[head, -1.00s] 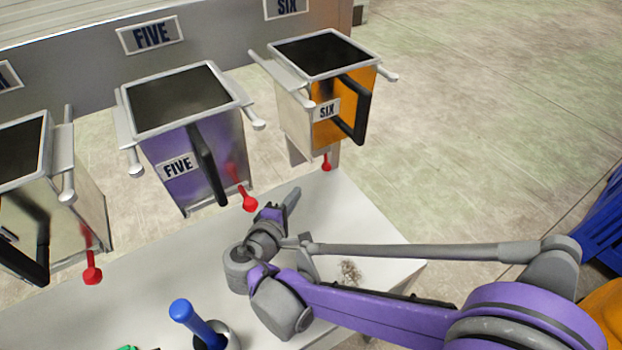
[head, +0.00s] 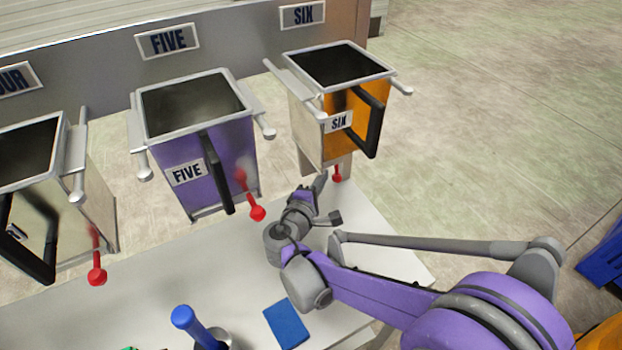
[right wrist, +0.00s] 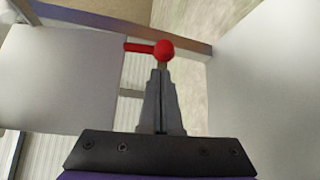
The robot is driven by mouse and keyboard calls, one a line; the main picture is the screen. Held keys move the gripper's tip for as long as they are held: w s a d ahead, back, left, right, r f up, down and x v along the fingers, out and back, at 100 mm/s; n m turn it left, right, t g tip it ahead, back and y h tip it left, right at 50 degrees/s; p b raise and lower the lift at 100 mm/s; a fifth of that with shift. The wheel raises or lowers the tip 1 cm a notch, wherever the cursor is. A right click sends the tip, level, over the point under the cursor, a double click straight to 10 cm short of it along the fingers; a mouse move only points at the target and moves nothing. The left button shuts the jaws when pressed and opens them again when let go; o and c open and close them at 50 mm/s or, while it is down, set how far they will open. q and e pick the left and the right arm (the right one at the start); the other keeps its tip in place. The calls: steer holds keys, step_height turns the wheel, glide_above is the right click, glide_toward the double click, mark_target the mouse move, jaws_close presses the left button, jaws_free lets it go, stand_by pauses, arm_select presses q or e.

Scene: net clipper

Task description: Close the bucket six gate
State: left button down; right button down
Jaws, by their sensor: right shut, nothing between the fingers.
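Bucket six (head: 305,115) is an orange and cream box with an open top, a black handle (head: 374,130) and a SIX label on its front. A red-knobbed lever (head: 337,174) sticks out below it. My right gripper (head: 322,182) is shut and empty, just left of and close to that red knob in the head view. In the right wrist view the closed fingertips (right wrist: 161,72) point at the red knob (right wrist: 163,50), which is right beyond them. I cannot tell whether they touch. My left gripper is not in view.
Purple bucket five (head: 230,150), with its own red lever (head: 257,212), hangs to the left, and another bucket (head: 80,220) is farther left. The white table (head: 130,305) below holds a blue-handled tool (head: 190,322) and a blue block (head: 286,324). Open floor lies to the right.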

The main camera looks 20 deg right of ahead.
steer(key=shift+s+d, duration=0.2)
steer(key=shift+s, duration=0.1)
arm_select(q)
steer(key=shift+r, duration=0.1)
arm_select(e)
steer(key=shift+s+r, duration=0.1)
